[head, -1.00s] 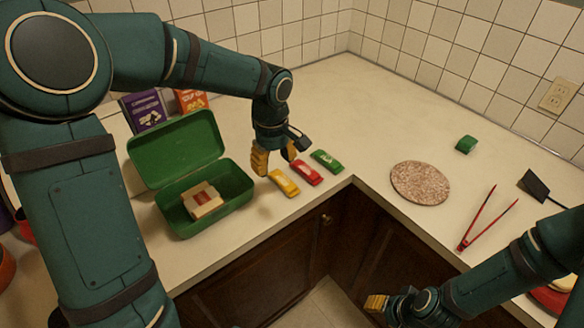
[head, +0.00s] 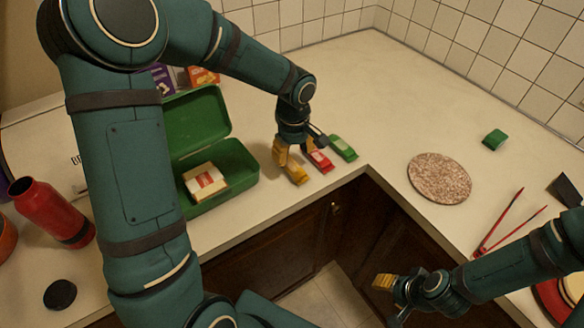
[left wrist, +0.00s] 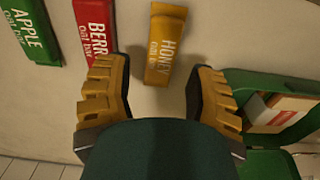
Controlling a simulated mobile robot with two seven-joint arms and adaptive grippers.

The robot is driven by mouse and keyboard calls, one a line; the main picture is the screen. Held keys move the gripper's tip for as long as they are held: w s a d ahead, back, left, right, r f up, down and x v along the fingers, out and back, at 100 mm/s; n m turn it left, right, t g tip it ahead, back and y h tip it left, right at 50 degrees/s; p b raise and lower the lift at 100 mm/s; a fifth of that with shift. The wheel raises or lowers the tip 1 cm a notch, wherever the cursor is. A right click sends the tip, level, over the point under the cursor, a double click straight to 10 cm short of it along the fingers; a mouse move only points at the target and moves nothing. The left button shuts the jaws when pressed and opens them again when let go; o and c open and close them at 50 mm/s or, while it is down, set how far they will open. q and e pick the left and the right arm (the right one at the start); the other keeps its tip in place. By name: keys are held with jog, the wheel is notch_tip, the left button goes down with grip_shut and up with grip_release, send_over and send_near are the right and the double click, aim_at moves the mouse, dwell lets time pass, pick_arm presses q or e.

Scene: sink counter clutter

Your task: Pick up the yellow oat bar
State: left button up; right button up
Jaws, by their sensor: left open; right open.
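The yellow oat bar, labelled honey, (head: 297,175) lies on the counter beside the green lunch box; it also shows in the left wrist view (left wrist: 166,42). My left gripper (head: 294,153) is open just above it, hiding part of it in the head view. In the left wrist view, the bar's near end lies between the spread yellow fingers (left wrist: 156,90), with space on both sides. My right gripper (head: 389,294) is open and empty, in front of the cabinets at the lower right.
A red berry bar (head: 320,160) and a green apple bar (head: 343,148) lie right of the yellow bar. The open green lunch box (head: 243,165) holds a cream carton (head: 205,180). A round speckled board (head: 440,178) and red tongs (head: 497,222) are farther right. The counter's middle back is clear.

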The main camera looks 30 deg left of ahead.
aim_at(292, 165)
pick_arm(q)
jog(key=f+b, duration=0.1)
jog(key=f, duration=0.4)
jog(key=shift+a+f, duration=0.1)
jog(key=shift+a, duration=0.1)
jog(key=c, duration=0.9)
jog(key=shift+o, duration=0.2)
